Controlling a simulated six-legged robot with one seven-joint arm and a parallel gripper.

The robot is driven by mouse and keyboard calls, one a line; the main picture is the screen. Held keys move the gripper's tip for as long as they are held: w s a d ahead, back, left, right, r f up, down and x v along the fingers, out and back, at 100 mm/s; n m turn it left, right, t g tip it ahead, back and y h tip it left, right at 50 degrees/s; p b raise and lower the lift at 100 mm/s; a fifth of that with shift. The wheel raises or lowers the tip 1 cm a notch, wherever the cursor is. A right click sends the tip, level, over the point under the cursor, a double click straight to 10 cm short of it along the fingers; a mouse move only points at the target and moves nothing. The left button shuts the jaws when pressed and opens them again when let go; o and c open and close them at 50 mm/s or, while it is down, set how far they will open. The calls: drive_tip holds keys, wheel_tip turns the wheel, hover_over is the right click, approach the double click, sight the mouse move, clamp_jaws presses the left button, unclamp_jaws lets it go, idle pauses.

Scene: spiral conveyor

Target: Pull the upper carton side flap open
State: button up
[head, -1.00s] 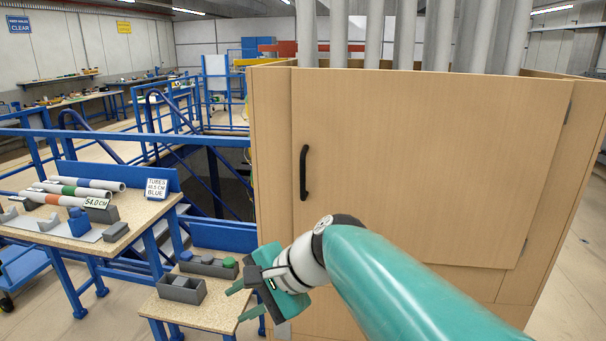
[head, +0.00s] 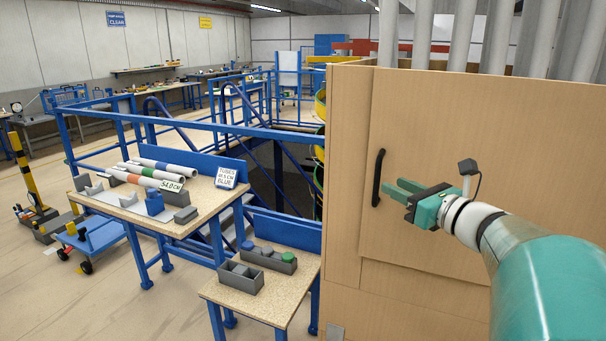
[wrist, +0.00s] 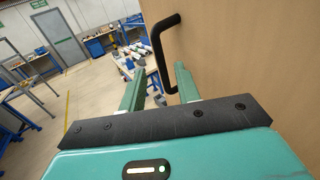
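The flap (head: 430,120) is a large wooden panel on the front of a tall wooden carton (head: 345,150), and it lies closed against it. A black bar handle (head: 378,178) stands upright near its left edge. My gripper (head: 395,188) is open and empty, just right of the handle in the head view, with its fingers pointing left toward it. In the wrist view the handle (wrist: 160,50) is ahead of the fingertips of my gripper (wrist: 158,82), close to the right finger. I see no contact with the handle.
Grey tubes (head: 465,35) rise from the carton's top. A low bench (head: 240,303) with grey bins (head: 240,278) stands left of the carton, and a tube bench (head: 205,205) stands behind it. Blue railings (head: 210,125) run behind.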

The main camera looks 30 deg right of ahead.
sight(377, 177)
drive_tip(key=w, duration=0.7)
drive_tip(key=shift+a, duration=0.2)
drive_tip(key=shift+s, duration=0.1)
drive_tip(key=shift+c, duration=0.3)
clamp_jaws()
